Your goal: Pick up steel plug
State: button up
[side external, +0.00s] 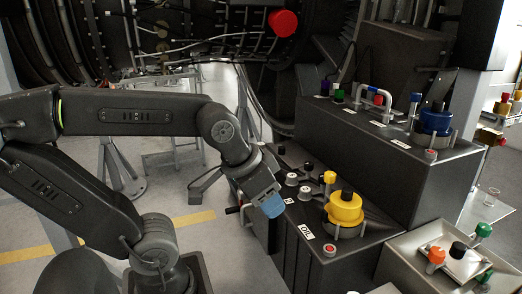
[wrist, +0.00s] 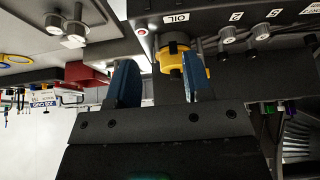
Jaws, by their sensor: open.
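My gripper (side external: 272,207) is open beside the left edge of the lower dark box, its blue fingertips pointing down. In the wrist view my two blue fingers (wrist: 160,75) are spread apart with nothing held between them. Small steel-coloured plugs (side external: 305,191) stand on the lower box, to the right of my gripper and apart from it. Two steel-coloured knobs (wrist: 229,34) also show at the top right of the wrist view. I cannot tell which one is the steel plug. A yellow cap (side external: 344,211) with a black top stands farther right; it appears behind the fingers in the wrist view (wrist: 170,60).
The lower box (side external: 300,262) carries an OIL label, a red button and black and yellow knobs. A taller box (side external: 375,158) behind it carries a blue cap (side external: 435,120) and a handle. A grey tray (side external: 405,262) with coloured knobs is at front right. Floor is clear on the left.

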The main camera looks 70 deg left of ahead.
jog(key=w+a+r+n+g+y, duration=0.2)
jog(key=w+a+r+n, duration=0.4)
jog(key=w+a, duration=0.45)
jog(key=n+g, duration=0.4)
jog(key=n, duration=0.8)
send_over(261, 144)
jog(key=d, duration=0.2)
jog(key=shift+y, duration=0.4)
jog(key=f, duration=1.1)
jog(key=shift+w+a+f, duration=0.1)
jog(key=shift+w+f, duration=0.1)
jog(key=shift+w, duration=0.05)
jog(key=shift+x, duration=3.2)
jog(key=shift+a, duration=0.1)
jog(key=shift+c, duration=0.4)
jog(key=shift+r, duration=0.1)
jog(key=c, duration=0.6)
